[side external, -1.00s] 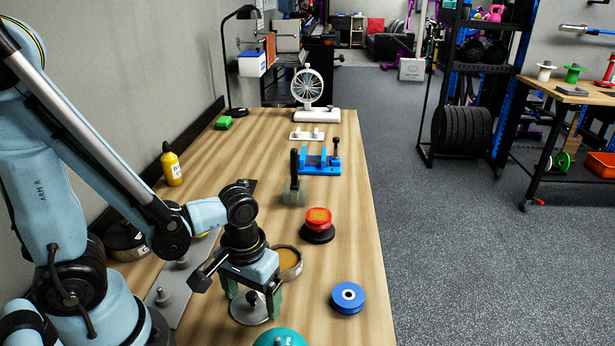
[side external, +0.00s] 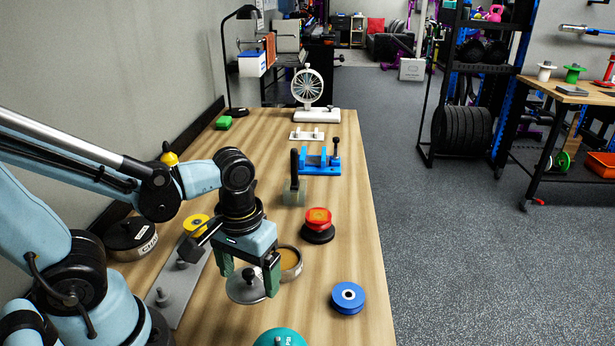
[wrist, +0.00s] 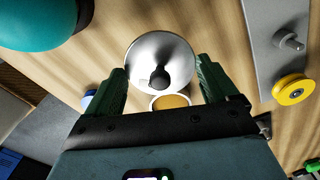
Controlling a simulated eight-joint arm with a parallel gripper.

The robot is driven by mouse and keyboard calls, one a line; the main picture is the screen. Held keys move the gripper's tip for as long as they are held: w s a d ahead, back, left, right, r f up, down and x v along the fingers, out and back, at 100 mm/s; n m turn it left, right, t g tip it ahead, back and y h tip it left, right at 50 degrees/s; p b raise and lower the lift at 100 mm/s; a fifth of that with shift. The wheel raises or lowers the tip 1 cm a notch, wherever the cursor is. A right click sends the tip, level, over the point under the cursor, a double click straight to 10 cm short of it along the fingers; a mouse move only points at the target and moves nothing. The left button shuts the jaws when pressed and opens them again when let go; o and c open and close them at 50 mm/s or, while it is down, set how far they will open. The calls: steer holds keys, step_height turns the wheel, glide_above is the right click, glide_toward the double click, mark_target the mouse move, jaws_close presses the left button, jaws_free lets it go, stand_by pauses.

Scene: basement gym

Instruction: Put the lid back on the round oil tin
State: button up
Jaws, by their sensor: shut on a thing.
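The round oil tin (side external: 298,270) stands open on the bench, with amber contents showing, just right of and behind my gripper in the side view. In the wrist view the tin (wrist: 153,101) is partly hidden by the lid. The lid is a silver disc (side external: 240,291) with a dark knob at its centre. My gripper (side external: 248,276) is shut on the lid, one green finger at each side of its rim. In the wrist view the lid (wrist: 145,50) sits between the fingertips of my gripper (wrist: 163,80), apart from the tin and seemingly above the bench.
A red spool on a dark base (side external: 318,224) stands beyond the tin, and a blue spool (side external: 348,297) lies to its right. A teal round object (side external: 280,338) is at the near edge. A grey pegged plate (side external: 170,300) with a yellow spool (side external: 196,222) lies left.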

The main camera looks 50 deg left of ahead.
mark_target(249, 270)
steer(key=shift+r, duration=1.85)
steer(key=shift+w+r, duration=0.15)
steer(key=shift+r, duration=0.05)
steer(key=shift+w+a+r, duration=0.1)
steer(key=shift+w+a, duration=0.05)
steer(key=shift+w, duration=0.2)
steer(key=w+a+n, duration=0.3)
steer(key=w+a, duration=0.1)
steer(key=w, duration=0.5)
steer(key=shift+d+f, duration=0.1)
steer(key=shift+f, duration=3.2)
steer(key=shift+f, duration=0.15)
steer(key=o, duration=0.8)
